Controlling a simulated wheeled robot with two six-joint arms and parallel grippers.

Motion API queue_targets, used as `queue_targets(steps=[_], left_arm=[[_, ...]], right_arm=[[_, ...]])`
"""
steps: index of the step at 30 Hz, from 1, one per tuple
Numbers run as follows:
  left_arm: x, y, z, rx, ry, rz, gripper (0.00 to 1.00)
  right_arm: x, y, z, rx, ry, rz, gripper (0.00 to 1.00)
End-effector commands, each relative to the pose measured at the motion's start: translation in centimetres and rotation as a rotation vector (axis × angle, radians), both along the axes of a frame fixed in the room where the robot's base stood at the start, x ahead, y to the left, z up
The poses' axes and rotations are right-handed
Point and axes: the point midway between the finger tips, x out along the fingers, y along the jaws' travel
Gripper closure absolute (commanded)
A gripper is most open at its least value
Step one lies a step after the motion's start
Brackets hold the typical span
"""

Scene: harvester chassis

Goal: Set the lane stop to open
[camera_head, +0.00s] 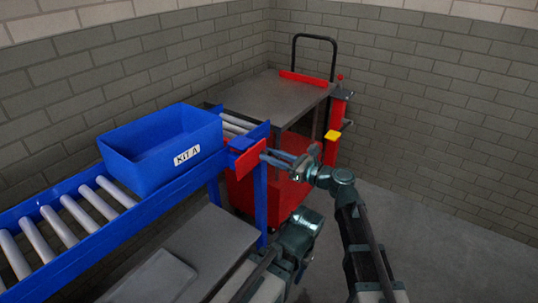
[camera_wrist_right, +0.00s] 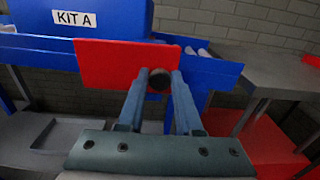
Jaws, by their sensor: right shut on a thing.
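The lane stop is a red plate (camera_head: 247,161) at the right end of the blue roller lane, and it stands across the front of the blue rail in the right wrist view (camera_wrist_right: 105,65). A dark round knob (camera_wrist_right: 159,79) sits on the plate. My right gripper (camera_wrist_right: 158,82) has its two fingers on either side of this knob, shut on it. The same gripper (camera_head: 266,157) reaches the plate from the right in the head view. The blue tote marked KIT A (camera_head: 160,150) stands on the lane, left of the stop. My left gripper's fingers are not visible.
The roller lane (camera_head: 75,213) runs to the lower left. A cart with a grey top (camera_head: 270,98) and red lower part stands beyond the lane's end. Open floor (camera_head: 440,240) lies to the right.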

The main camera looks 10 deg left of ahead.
Motion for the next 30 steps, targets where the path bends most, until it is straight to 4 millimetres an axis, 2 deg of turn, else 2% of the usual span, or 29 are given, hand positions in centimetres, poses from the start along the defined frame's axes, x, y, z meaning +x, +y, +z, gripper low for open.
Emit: queue_targets(steps=[1,6,10,15,23,24,27,30], left_arm=[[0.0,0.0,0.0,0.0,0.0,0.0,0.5],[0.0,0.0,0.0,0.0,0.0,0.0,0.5],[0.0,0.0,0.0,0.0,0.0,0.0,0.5],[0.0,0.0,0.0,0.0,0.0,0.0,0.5],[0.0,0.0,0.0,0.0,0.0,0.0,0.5],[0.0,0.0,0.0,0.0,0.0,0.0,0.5],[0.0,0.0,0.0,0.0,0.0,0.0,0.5],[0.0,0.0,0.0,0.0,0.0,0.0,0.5]], right_arm=[[-0.6,-1.4,0.0,-0.001,0.0,-0.006,1.0],[-2.2,-5.6,0.0,-0.001,0.0,-0.007,1.0],[-2.9,-7.9,0.0,-0.001,0.0,-0.005,1.0],[-3.3,-9.0,0.0,-0.001,0.0,-0.003,1.0],[-3.2,-8.9,0.0,-0.001,0.0,-0.002,1.0],[-3.2,-8.9,0.0,-0.001,0.0,-0.002,0.61],[-3.2,-8.9,0.0,-0.001,0.0,-0.002,0.43],[-3.2,-8.9,0.0,0.0,0.0,-0.002,0.41]])
